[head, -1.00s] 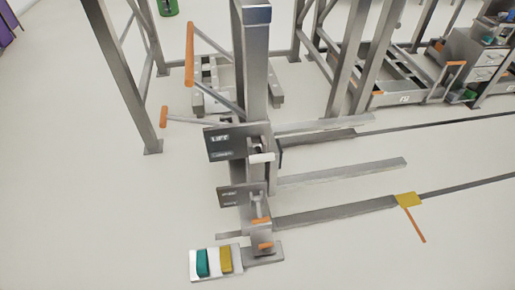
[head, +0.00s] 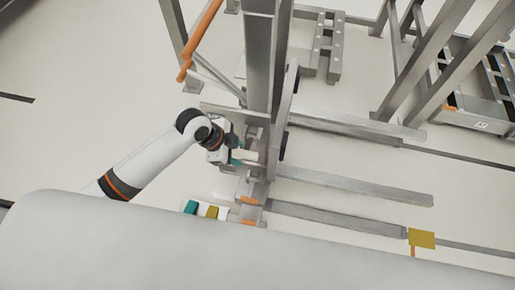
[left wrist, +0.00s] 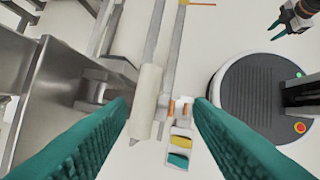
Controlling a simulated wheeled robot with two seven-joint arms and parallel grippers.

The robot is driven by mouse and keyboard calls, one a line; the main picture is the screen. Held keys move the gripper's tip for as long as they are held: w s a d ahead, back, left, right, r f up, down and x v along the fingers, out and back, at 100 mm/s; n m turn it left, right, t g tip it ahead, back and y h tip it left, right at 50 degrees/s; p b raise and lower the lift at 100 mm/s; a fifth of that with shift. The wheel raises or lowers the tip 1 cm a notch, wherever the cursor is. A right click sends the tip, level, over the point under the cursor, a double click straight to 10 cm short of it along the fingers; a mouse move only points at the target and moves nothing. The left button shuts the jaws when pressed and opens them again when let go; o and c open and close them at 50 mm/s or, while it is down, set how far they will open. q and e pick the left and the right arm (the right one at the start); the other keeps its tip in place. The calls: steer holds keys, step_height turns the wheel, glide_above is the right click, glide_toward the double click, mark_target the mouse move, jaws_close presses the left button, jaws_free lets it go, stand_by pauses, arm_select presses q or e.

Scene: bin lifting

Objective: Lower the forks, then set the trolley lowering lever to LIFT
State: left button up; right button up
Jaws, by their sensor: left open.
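The trolley's grey mast (head: 260,65) stands mid-picture in the head view. Two grey fork bars, a near one (head: 355,187) and a far one (head: 365,127), reach right from it; their height is hard to judge. The lever plate (head: 235,112) shows nearly edge-on, its lettering unreadable. My left gripper (head: 237,155) is at the white lever handle below the plate. In the left wrist view the left gripper (left wrist: 162,105) is open, with the white lever handle (left wrist: 147,98) between its teal fingers, nearer the left one. My right gripper (left wrist: 285,26) shows small at the top right there.
A teal pedal (head: 190,207) and a yellow pedal (head: 212,212) sit low at the mast's foot. An orange handle (head: 200,40) rises left of the mast. Metal frames (head: 430,65) stand behind to the right. The floor to the left is clear.

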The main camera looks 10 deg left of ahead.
mark_target(253, 157)
arm_select(q)
steer(key=w+d+f, duration=0.1)
steer(key=f, duration=0.1)
steer(key=w+d+f+m, duration=0.1)
steer(key=d+f, duration=0.1)
steer(key=f, duration=0.1)
steer(key=w+d+f+m, duration=0.1)
steer(key=f, duration=0.2)
steer(key=shift+w+d+f+g, duration=0.2)
steer(key=shift+g, duration=0.1)
jaws_close()
stand_by(0.3)
